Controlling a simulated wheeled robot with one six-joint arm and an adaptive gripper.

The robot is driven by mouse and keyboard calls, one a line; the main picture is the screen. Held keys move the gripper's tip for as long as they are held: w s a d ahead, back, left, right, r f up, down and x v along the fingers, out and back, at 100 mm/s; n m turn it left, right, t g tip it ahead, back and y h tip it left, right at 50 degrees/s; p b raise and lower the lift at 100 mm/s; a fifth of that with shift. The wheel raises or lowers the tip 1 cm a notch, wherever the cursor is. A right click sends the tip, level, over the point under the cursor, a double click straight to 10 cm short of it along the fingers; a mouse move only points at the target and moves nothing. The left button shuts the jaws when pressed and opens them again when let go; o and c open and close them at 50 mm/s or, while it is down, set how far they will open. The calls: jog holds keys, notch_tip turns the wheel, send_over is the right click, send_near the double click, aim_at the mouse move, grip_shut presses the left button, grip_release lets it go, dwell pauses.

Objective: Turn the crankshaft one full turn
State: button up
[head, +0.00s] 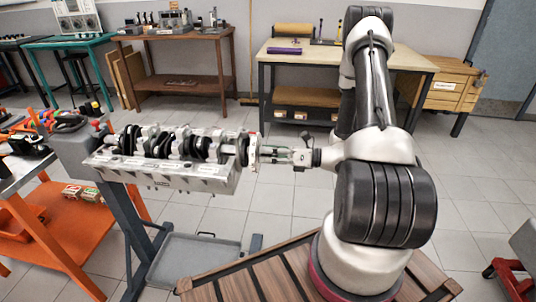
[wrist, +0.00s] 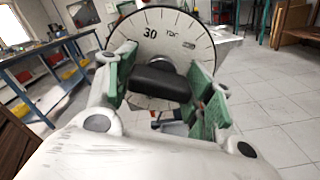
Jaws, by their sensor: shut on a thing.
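The crankshaft (head: 180,145) lies along the top of the silver engine block (head: 190,180) in the head view, left of my arm. A pale degree wheel (head: 254,151) sits at its right end. My gripper (head: 276,155) points left at this wheel, level with the crankshaft's end. In the wrist view the wheel (wrist: 150,28) shows "30" and "TDC" marks near its upper part. My gripper's green pads (wrist: 165,80) are shut on a black bar (wrist: 160,82) in front of the wheel. The wheel's lower part is hidden behind the bar and fingers.
The block stands on a dark engine stand (head: 137,230) with a grey drip tray (head: 195,262) beneath. An orange cart (head: 45,238) with parts is at left. Workbenches (head: 185,85) line the back wall. The tiled floor between is mostly clear.

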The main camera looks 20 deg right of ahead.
jog(key=shift+m, duration=1.2)
jog(key=o, duration=1)
jog(key=shift+o, duration=0.2)
jog(key=v, duration=1.2)
jog(key=shift+d, duration=0.1)
